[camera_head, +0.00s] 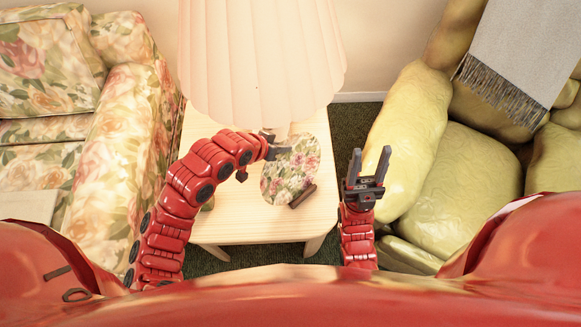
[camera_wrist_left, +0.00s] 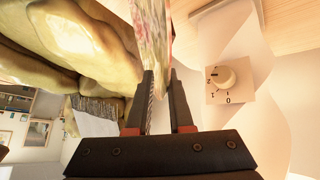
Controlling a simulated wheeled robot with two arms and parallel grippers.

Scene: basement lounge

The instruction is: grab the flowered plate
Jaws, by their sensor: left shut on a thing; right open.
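The flowered plate (camera_head: 283,178), round with pink and green flowers, is over the pale wooden side table (camera_head: 240,230). My left gripper (camera_head: 278,146) is at its upper left edge, beneath the lampshade. In the left wrist view the plate (camera_wrist_left: 152,32) shows nearly edge-on, its rim between the fingertips of my left gripper (camera_wrist_left: 160,75), which is shut on it. I cannot tell whether the plate touches the table. My right gripper (camera_head: 370,168) is open and empty, right of the table, with its fingers pointing up in the picture.
A large lamp with a pleated shade (camera_head: 260,60) stands over the table; its dial (camera_wrist_left: 228,76) shows in the left wrist view. A small dark brown bar (camera_head: 303,196) is beside the plate. A floral armchair (camera_head: 115,160) is left, a yellow-green sofa (camera_head: 460,180) right.

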